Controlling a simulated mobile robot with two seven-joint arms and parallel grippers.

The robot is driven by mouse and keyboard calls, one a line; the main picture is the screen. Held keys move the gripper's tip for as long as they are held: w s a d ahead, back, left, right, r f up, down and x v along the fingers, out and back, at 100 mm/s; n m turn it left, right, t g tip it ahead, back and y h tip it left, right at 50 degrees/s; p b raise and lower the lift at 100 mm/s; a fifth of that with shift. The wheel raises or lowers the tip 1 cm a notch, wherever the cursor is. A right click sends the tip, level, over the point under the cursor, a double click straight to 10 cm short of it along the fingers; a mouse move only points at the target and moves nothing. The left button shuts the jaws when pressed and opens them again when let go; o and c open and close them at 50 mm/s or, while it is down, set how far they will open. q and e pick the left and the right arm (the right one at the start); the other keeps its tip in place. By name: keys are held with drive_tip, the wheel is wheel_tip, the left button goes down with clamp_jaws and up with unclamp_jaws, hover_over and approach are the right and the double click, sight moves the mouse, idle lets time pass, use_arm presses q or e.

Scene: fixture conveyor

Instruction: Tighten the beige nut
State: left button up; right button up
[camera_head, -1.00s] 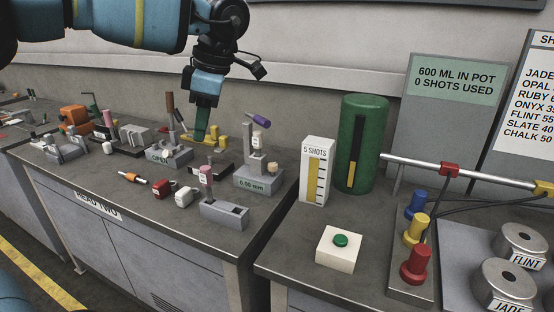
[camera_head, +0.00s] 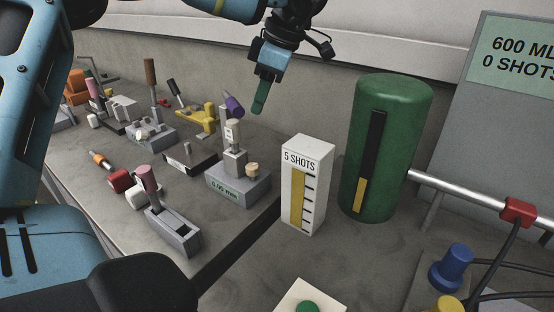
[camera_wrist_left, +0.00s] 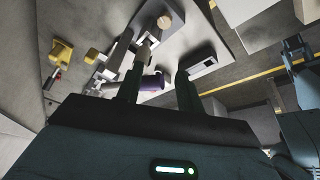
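A small beige nut (camera_head: 253,170) sits on the right end of a grey gauge fixture (camera_head: 262,188); the fixture's label looks like 0.00 mm. The fixture has an upright post with another pale cylinder (camera_head: 233,132) and a tilted purple handle (camera_head: 233,105). My left gripper (camera_head: 260,96) hangs above and behind the fixture, apart from the nut. In the left wrist view its two fingers (camera_wrist_left: 158,80) are spread and empty, with the purple handle (camera_wrist_left: 152,82) seen between them. A beige round top (camera_wrist_left: 164,21), likely the nut, shows beyond.
A white 5 SHOTS gauge (camera_head: 307,185) and a green cylinder (camera_head: 385,150) stand to the right. Yellow (camera_head: 205,120) and other fixtures crowd the bench behind. A gap separates the two benches.

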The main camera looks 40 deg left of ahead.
use_arm(q)
drive_tip(key=b, duration=0.5)
approach(252, 165)
drive_tip(key=shift+w+a+f+g, duration=0.1)
drive_tip(key=shift+w+f+g, duration=0.05)
drive_tip(key=shift+f+g, duration=0.2)
use_arm(e)
drive_tip(key=f, duration=0.1)
drive_tip(key=w+f, duration=0.1)
drive_tip(key=f, duration=0.2)
drive_tip(key=shift+w+d+f, duration=0.2)
drive_tip(key=shift+w+f, duration=0.15)
drive_tip(key=shift+f, duration=0.05)
use_arm(q)
drive_tip(key=shift+b+x, duration=0.3)
drive_tip(key=shift+x, duration=3.65)
use_arm(e)
drive_tip(key=shift+s+a+f, duration=0.1)
drive_tip(key=shift+s+f, duration=0.05)
drive_tip(key=shift+s, duration=0.1)
